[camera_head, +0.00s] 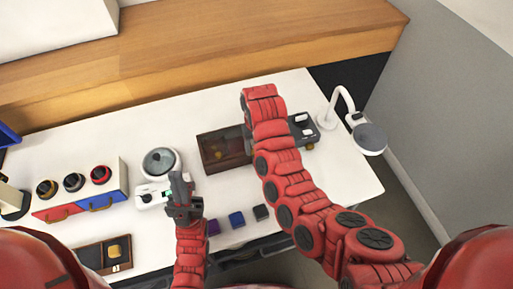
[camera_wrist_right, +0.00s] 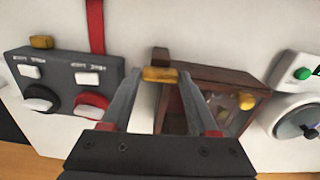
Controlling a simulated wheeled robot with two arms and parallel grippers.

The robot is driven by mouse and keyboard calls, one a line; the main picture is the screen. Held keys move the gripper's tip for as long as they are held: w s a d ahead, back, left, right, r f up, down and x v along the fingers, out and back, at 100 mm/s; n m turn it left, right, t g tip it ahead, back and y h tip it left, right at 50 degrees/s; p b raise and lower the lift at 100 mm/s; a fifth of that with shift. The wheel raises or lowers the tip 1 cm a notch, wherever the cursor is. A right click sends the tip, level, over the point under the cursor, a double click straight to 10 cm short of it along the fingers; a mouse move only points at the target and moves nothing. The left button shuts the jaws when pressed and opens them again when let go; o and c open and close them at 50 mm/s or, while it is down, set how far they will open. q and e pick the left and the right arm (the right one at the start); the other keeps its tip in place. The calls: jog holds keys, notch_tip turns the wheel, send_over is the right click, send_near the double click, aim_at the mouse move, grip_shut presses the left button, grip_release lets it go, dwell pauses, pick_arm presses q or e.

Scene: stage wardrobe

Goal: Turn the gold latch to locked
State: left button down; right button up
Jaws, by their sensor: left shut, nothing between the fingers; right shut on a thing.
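The gold latch (camera_wrist_right: 160,75) shows in the right wrist view as a small gold bar beside the brown box (camera_wrist_right: 235,78). My right gripper (camera_wrist_right: 163,84) is shut on the bar, one finger on each side. In the head view my right arm hides this latch and the right gripper; the brown box (camera_head: 222,163) shows left of the arm. My left gripper (camera_head: 180,180) is shut and empty, in front of a white device with a green light (camera_head: 150,195), away from the latch. Any lock marking is too small or hidden to read.
A dark switch panel (camera_head: 302,130) with a gold piece stands right of my arm. A white lamp (camera_head: 369,138) is at the table's right end. A round grey-lidded device (camera_head: 160,161), a drawer unit (camera_head: 85,193) and small blocks (camera_head: 237,219) are to the left and front.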

jog(key=shift+m, duration=0.4)
jog(key=o, duration=1.4)
notch_tip(320, 180, up, 7)
jog(key=p, duration=0.3)
jog(key=shift+d+f+p, duration=0.1)
jog(key=shift+f+p, duration=0.05)
jog(key=shift+p, duration=0.25)
notch_tip(320, 180, up, 11)
jog(key=shift+f+p, duration=0.2)
jog(key=shift+p, duration=1.05)
